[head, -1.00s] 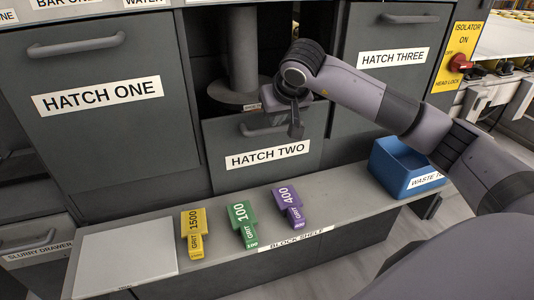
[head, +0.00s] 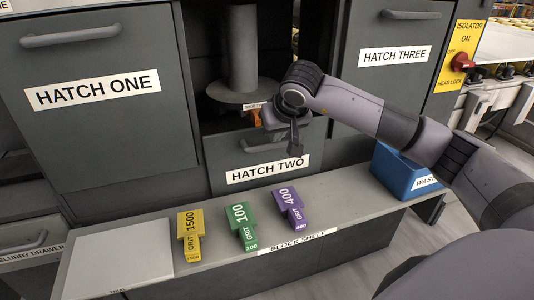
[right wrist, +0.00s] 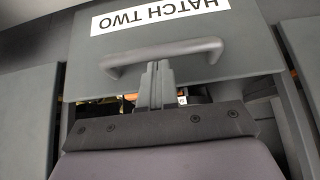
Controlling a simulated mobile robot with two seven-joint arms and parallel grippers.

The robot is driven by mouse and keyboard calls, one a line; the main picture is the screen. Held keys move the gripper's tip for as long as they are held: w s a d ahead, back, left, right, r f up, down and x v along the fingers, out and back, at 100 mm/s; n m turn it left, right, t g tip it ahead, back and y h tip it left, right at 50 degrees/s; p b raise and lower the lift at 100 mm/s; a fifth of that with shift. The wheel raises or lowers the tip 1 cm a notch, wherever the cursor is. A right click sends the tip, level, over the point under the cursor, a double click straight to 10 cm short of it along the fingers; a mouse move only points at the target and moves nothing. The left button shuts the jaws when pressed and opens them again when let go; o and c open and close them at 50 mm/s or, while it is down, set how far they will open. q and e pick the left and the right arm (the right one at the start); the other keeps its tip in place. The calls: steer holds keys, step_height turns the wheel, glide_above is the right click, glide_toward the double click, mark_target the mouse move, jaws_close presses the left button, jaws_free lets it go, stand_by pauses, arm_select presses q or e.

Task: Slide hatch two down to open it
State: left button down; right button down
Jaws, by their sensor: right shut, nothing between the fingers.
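Hatch two (head: 225,152) is a dark grey panel with a white label. It sits low, with an open gap above it. Its grey bar handle (head: 255,143) is near its top edge, and it also shows in the right wrist view (right wrist: 115,62). My right gripper (head: 295,150) is at the right part of the handle. In the right wrist view its shut fingers (right wrist: 158,66) overlap the handle bar, with nothing between them; I cannot tell whether they touch it. My left gripper is out of view.
Hatch one (head: 150,150) and hatch three (head: 385,80) are closed on either side. A grey column with a round flange (head: 243,95) and a small orange thing (head: 255,117) show in the opening. Yellow (head: 190,225), green (head: 240,220) and purple (head: 287,203) grit blocks and a blue bin (head: 393,172) occupy the shelf.

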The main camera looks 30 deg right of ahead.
steer(key=b, duration=0.5)
glide_toward(276, 160)
steer(key=shift+w+a+f, duration=0.6)
steer(key=shift+a+f, duration=0.2)
steer(key=shift+f, duration=1.4)
steer(key=p+v, duration=0.3)
steer(key=v, duration=0.9)
steer(key=shift+r+p, duration=0.25)
steer(key=shift+p, duration=0.1)
